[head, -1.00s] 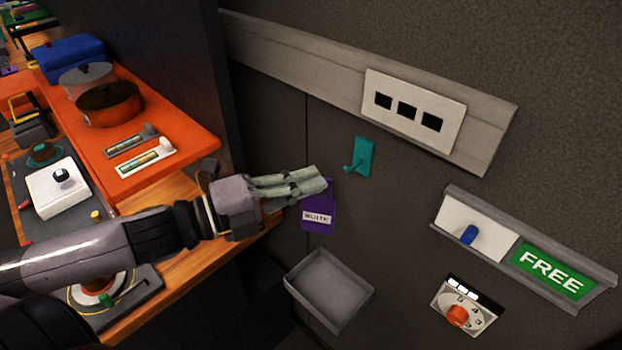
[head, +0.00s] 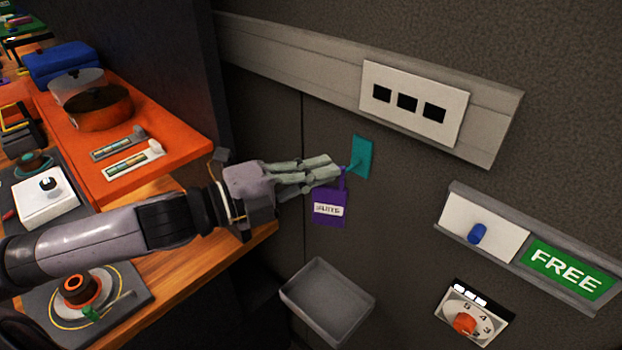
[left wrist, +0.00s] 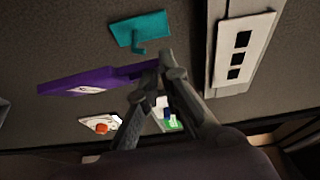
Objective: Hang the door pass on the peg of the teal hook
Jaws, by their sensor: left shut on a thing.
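The purple door pass (head: 329,217) with a white label hangs from the fingertips of my left gripper (head: 338,170), which is shut on its upper end. The pass also shows in the left wrist view (left wrist: 98,82), seen nearly edge-on. The teal hook (head: 362,157) is fixed to the dark wall just right of the fingertips. Its peg sticks out toward the left gripper in the head view, close to the top of the pass. In the left wrist view the hook (left wrist: 138,29) and its peg appear apart from the pass. The right gripper is not in view.
A grey open tray (head: 327,300) is on the wall below the pass. A white plate with black squares (head: 413,104) sits on a rail above the hook. A blue knob (head: 477,233), a green FREE sign (head: 568,269) and an orange dial (head: 465,323) are at right.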

